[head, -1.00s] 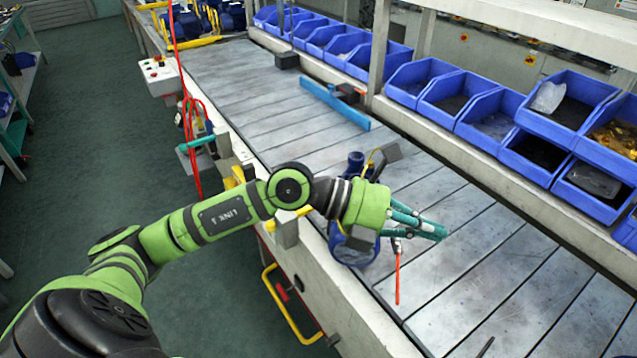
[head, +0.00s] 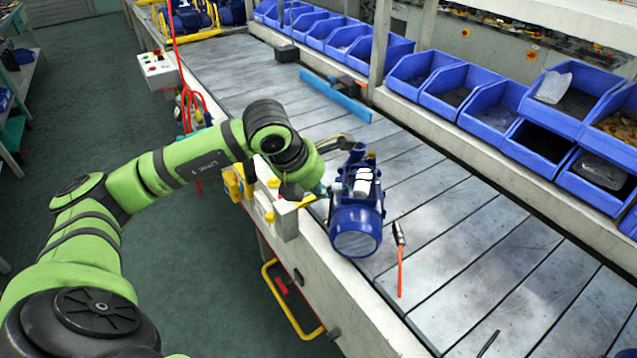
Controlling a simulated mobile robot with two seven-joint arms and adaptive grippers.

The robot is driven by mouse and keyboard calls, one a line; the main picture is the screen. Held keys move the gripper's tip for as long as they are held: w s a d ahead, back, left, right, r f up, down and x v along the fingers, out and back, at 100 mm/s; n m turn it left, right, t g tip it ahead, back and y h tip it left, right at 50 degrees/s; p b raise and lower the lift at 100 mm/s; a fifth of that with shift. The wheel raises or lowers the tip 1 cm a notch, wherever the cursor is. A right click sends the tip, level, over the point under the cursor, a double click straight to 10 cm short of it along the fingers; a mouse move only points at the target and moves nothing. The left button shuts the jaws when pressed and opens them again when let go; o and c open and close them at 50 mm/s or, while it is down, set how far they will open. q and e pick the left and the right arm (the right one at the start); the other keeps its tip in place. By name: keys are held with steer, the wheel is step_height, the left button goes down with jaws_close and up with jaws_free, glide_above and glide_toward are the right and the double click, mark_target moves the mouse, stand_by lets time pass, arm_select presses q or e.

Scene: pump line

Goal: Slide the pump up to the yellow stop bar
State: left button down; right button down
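The blue pump (head: 354,222) stands on the near left part of the slatted line, close to its left edge. My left gripper (head: 322,189) is at the pump's left side, with its teal fingers close to the pump body. The hand hides most of the fingers, so I cannot tell whether they touch the pump or how far they are open. A short yellow bar (head: 308,201) shows beside the hand at the line's left edge, partly hidden by it. My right gripper is out of view.
A blue bar (head: 335,95) lies farther up the line. Blue bins (head: 493,110) line the right side. A yellow frame (head: 190,40) with blue pumps is at the far end.

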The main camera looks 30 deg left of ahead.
arm_select(q)
step_height(320, 180, down, 11)
steer(key=b, duration=0.8)
steer(key=shift+f+b, duration=0.2)
steer(key=shift+b, duration=0.2)
steer(key=shift+f+b, duration=0.45)
steer(key=shift+b, duration=0.05)
steer(key=shift+f, duration=0.2)
